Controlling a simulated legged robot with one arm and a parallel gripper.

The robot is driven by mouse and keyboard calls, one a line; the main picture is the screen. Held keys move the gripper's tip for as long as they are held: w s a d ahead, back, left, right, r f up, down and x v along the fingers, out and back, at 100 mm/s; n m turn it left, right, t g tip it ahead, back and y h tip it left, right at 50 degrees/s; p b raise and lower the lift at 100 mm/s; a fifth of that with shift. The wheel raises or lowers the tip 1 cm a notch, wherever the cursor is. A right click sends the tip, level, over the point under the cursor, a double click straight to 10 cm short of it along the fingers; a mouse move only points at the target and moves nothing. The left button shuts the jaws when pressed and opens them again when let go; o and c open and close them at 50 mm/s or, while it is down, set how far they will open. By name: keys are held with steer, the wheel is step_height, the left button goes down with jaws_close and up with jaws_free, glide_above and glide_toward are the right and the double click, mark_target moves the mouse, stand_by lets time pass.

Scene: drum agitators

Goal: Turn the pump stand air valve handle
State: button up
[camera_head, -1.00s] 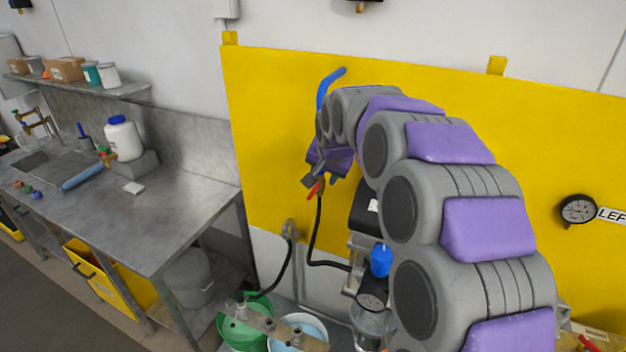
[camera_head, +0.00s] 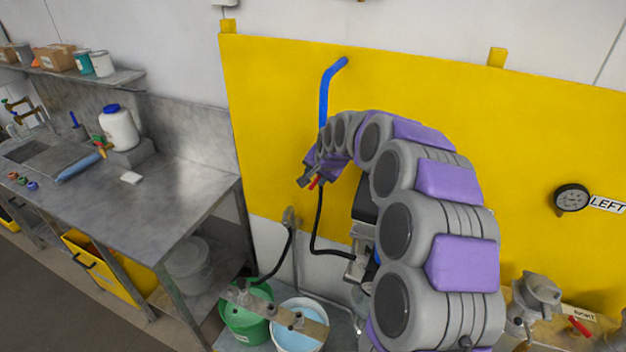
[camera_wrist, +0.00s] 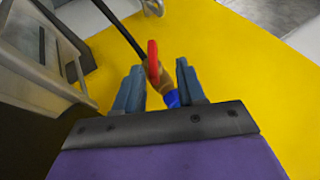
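The red valve handle (camera_wrist: 152,62) stands between the two fingers of my gripper (camera_wrist: 158,85) in the wrist view. The fingers are apart, with yellow panel visible around the handle; the left finger is close to it, and I cannot tell whether they touch. Behind the handle are a brass-coloured valve body and a blue pipe end (camera_wrist: 172,99). In the head view the red handle (camera_head: 314,183) is a small patch beside my gripper (camera_head: 305,181), at the yellow panel. The blue pipe (camera_head: 326,95) rises above, and a black hose (camera_head: 318,222) hangs below.
A yellow panel (camera_head: 270,130) covers the wall behind the valve. A green bucket (camera_head: 246,320) and a white bucket (camera_head: 300,335) stand below. A metal workbench (camera_head: 165,205) is at left. A gauge (camera_head: 571,199) and a second red handle (camera_head: 579,326) are at right.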

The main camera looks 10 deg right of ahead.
mark_target(317, 180)
steer(key=w+f, duration=0.1)
steer(key=w+d+f, duration=0.1)
steer(key=f, duration=0.1)
steer(key=w+d+f, duration=0.1)
steer(key=f, duration=0.1)
steer(key=shift+w+p, duration=0.15)
steer(key=shift+p, duration=0.2)
steer(key=shift+w+a+f, duration=0.15)
steer(key=shift+a+f, duration=0.05)
steer(key=shift+a, duration=1)
steer(key=shift+c, duration=1.3)
steer(key=shift+d, duration=0.6)
steer(key=shift+c, duration=1.4)
steer(key=shift+d, duration=0.15)
steer(key=shift+c, duration=0.8)
jaws_close()
